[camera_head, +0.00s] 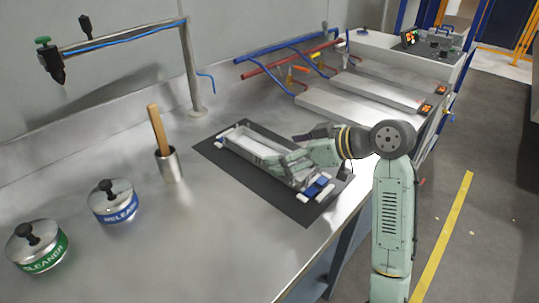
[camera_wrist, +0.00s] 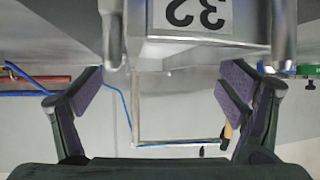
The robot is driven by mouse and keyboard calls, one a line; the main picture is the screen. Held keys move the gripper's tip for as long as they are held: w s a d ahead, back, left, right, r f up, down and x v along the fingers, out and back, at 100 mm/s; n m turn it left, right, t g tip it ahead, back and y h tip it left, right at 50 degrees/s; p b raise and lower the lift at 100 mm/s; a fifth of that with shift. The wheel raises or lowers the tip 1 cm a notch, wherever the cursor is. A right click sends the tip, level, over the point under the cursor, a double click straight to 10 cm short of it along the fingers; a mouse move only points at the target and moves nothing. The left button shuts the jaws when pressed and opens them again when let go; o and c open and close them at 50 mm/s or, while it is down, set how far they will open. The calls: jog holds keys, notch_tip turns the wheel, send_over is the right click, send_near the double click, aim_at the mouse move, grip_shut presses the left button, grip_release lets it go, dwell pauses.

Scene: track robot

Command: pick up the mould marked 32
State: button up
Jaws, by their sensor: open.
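A long grey metal mould (camera_head: 240,143) lies on a black mat (camera_head: 213,155) on the bench. In the wrist view, the grey mould end (camera_wrist: 245,47) carries a white label (camera_wrist: 190,14) with a black 32, upside down at the top edge. My gripper (camera_head: 277,160) is over the mould in the head view, and my arm hides part of the mould. In the wrist view, my gripper (camera_wrist: 160,88) is open with its two padded fingers wide apart and nothing held between them. I cannot tell whether a finger touches the mould.
A blue piece (camera_head: 319,187) sits at the mat's near end. A mallet handle (camera_head: 157,130) stands in a metal cup (camera_head: 169,166). Two lidded tins (camera_head: 113,205) (camera_head: 38,250) stand left. Grey trays (camera_head: 345,112) lie behind at right. The middle of the bench is clear.

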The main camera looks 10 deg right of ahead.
aim_at(260, 154)
jog(key=p+x, duration=0.1)
jog(key=x, duration=0.3)
jog(key=shift+w+a+r, duration=0.1)
jog(key=shift+a, duration=0.1)
jog(key=shift+c, duration=0.3)
jog(key=c, duration=2)
